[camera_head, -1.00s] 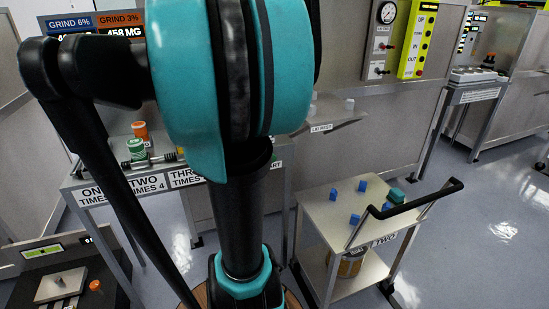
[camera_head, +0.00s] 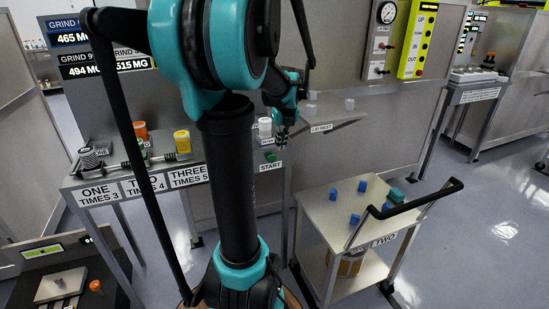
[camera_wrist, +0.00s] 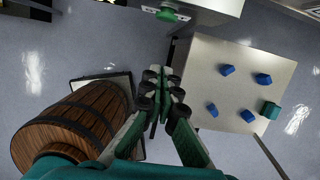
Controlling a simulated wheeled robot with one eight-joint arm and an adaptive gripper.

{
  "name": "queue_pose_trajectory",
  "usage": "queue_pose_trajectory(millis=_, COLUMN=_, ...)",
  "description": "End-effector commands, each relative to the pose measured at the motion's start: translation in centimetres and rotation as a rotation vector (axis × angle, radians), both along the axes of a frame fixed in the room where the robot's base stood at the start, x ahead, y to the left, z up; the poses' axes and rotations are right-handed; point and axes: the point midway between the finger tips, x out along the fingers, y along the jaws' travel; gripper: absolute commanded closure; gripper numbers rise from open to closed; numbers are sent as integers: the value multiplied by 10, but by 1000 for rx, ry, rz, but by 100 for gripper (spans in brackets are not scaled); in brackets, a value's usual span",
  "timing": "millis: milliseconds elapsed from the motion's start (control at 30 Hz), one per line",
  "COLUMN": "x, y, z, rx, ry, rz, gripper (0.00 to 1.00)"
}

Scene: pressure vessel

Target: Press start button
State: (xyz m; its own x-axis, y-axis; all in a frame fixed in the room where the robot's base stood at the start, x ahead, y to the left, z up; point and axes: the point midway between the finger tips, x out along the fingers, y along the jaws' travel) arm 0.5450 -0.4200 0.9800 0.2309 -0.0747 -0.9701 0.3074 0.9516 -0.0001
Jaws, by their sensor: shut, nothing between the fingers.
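The green start button (camera_head: 271,157) sits at the right end of the bench, just above a label reading START (camera_head: 270,167). It also shows at the top of the wrist view as a green piece (camera_wrist: 168,14) on the bench edge. My gripper (camera_head: 281,139) is shut and empty, pointing down a little above and to the right of the button in the head view. In the wrist view my closed fingertips (camera_wrist: 163,77) lie below the button in the picture, with floor showing between. I see no contact with it.
The bench holds a yellow-topped container (camera_head: 182,142), an orange-topped one (camera_head: 140,130) and a white one (camera_head: 264,127) near my gripper. A lid-rest shelf (camera_head: 340,121) is close on the right. A cart (camera_head: 325,203) with several blue blocks stands lower right.

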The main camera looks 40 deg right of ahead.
Motion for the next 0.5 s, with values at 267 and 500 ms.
queue_pose_trajectory(millis=267, x=0, y=0, z=0, rx=1, ry=0, rz=-4, gripper=100)
queue_pose_trajectory(millis=500, x=3, y=-1, z=-13, rx=0, ry=0, rz=-2, gripper=100)
